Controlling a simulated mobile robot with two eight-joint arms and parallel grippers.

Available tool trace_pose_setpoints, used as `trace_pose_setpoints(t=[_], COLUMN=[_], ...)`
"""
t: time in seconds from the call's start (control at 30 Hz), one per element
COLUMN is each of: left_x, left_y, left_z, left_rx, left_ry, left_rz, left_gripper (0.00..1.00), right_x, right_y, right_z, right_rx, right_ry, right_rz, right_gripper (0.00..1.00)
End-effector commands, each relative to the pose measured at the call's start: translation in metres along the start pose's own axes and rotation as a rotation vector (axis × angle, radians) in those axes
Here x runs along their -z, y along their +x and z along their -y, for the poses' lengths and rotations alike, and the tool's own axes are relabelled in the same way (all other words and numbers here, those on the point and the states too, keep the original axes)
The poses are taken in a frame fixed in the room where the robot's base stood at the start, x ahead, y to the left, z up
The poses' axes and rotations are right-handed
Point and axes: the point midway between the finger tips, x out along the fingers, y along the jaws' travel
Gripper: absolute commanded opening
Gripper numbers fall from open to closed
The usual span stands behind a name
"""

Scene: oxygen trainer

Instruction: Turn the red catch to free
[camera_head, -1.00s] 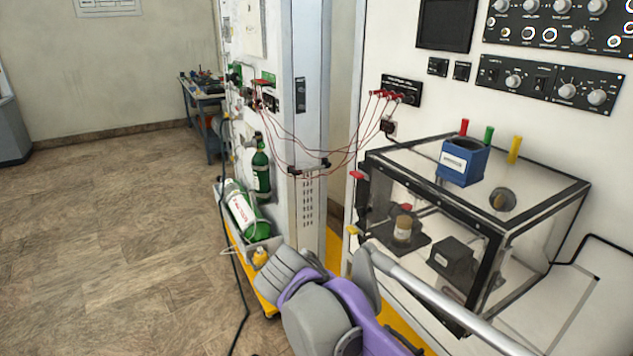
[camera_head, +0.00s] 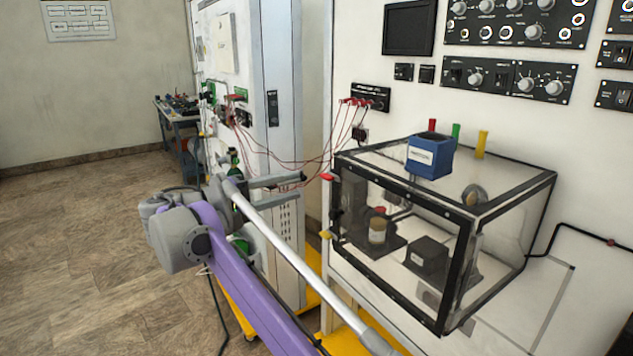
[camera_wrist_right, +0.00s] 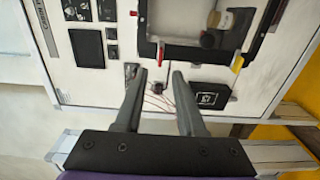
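The red catch (camera_head: 328,177) sits at the upper left edge of the front of a clear box with a black frame (camera_head: 400,195). A yellow catch (camera_head: 325,235) sits below it on the same edge. My right gripper (camera_head: 305,181) is left of the red catch, with its fingers pointing right toward it. In the right wrist view, the right gripper (camera_wrist_right: 160,77) is open with nothing between its fingers. The red catch (camera_wrist_right: 161,54) shows just beyond the fingertips, apart from them; the yellow catch (camera_wrist_right: 237,62) is farther right. My left gripper is not in view.
A blue container (camera_head: 430,155) stands on the box lid beside coloured posts. Red cables (camera_head: 300,160) hang from a wall panel behind my right gripper to a tall cabinet (camera_head: 285,120). Open floor (camera_head: 90,250) lies at the left.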

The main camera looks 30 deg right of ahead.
Motion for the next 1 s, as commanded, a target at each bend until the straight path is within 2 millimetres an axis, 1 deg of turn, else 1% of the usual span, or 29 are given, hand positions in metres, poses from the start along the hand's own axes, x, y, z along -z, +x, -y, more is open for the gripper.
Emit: trace_pose_setpoints(t=[0.03,0.1,0.2,0.33,0.5,0.77,0.87,0.9,1.0], left_x=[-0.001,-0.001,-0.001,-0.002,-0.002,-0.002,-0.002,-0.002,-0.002], left_y=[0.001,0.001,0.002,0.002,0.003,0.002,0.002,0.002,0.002], left_z=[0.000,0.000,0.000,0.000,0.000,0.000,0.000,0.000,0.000], left_rx=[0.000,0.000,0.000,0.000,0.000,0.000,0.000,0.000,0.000], left_ry=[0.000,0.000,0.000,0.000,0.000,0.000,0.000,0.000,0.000], left_rz=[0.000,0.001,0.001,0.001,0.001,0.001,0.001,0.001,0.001], left_gripper=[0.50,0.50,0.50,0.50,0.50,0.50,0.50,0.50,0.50], right_x=[-0.001,-0.001,-0.001,-0.001,-0.001,0.000,0.000,0.000,0.000], right_y=[0.012,0.026,0.043,0.060,0.070,0.071,0.070,0.070,0.070], right_z=[0.001,0.001,0.001,0.001,0.001,0.001,0.001,0.001,0.001], right_rx=[0.000,0.000,0.000,0.001,0.001,0.002,0.002,0.002,0.002], right_ry=[0.000,0.000,0.000,0.000,0.000,0.000,0.000,0.000,0.000], right_rz=[0.005,0.005,0.004,0.003,0.001,0.000,0.000,0.000,0.000], right_gripper=[0.39,0.39,0.39,0.39,0.39,0.39,0.23,0.15,0.00])
